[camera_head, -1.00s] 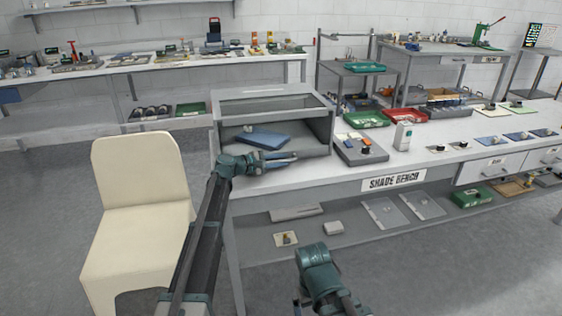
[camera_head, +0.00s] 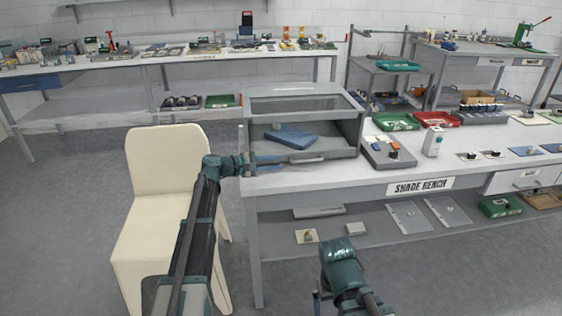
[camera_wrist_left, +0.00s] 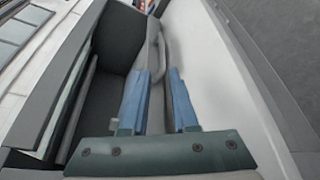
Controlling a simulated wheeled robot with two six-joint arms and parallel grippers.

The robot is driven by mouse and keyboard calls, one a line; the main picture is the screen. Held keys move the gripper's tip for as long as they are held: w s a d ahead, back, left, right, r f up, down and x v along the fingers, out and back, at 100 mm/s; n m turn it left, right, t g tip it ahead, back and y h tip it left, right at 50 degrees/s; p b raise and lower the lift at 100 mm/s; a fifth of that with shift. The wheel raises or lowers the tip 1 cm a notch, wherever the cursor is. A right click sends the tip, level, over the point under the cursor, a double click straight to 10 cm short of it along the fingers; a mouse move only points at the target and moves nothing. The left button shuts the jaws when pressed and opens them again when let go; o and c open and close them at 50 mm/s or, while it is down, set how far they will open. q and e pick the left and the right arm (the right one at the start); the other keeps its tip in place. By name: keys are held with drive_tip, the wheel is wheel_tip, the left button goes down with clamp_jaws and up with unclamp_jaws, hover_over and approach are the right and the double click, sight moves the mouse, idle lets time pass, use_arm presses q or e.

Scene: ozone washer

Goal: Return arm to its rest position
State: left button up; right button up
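The ozone washer is a grey box (camera_head: 355,127) with a glass top, standing on the left end of the bench. Its front is open, and a blue flat item (camera_head: 291,137) lies inside. A curved handle (camera_head: 307,161) shows along its lower front; the handle also shows beyond my fingers in the left wrist view (camera_wrist_left: 157,48).
A cream chair (camera_head: 165,170) stands left of the bench, close to my left arm. The bench (camera_head: 350,178) carries a grey device (camera_head: 388,152) and a white bottle (camera_head: 432,141) right of the washer. Its lower shelf (camera_head: 372,226) holds several flat items. Open floor lies at left.

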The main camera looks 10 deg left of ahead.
use_arm(q)
drive_tip(key=s+d+f+m+g+y+p, duration=0.15)
drive_tip(key=s+d+m+g+p, duration=0.3)
drive_tip(key=s+d, duration=0.45)
drive_tip(key=s+d+m+g+y+p, duration=0.3)
drive_tip(key=s+d+m+p, duration=0.25)
drive_tip(key=s, duration=0.65)
drive_tip(key=s+a+r+m+g+y+p, duration=0.1)
drive_tip(key=s+m+y+p, duration=0.3)
drive_tip(key=s, duration=0.5)
drive_tip(key=s+a+r+m+g+y+p, duration=0.1)
drive_tip(key=s+a+r+m+y+p, duration=0.1)
drive_tip(key=s, duration=0.7)
drive_tip(key=m+y+p, duration=0.1)
drive_tip(key=y+p, duration=0.1)
drive_tip(key=y, duration=0.1)
drive_tip(key=shift+s+a+m+p, duration=0.2)
drive_tip(key=shift+a+m+p, duration=0.05)
drive_tip(key=shift+m+p, duration=0.15)
use_arm(e)
wheel_tip(320, 180, up, 19)
use_arm(q)
drive_tip(key=shift+d+r, duration=0.1)
use_arm(e)
drive_tip(key=shift+f, duration=0.1)
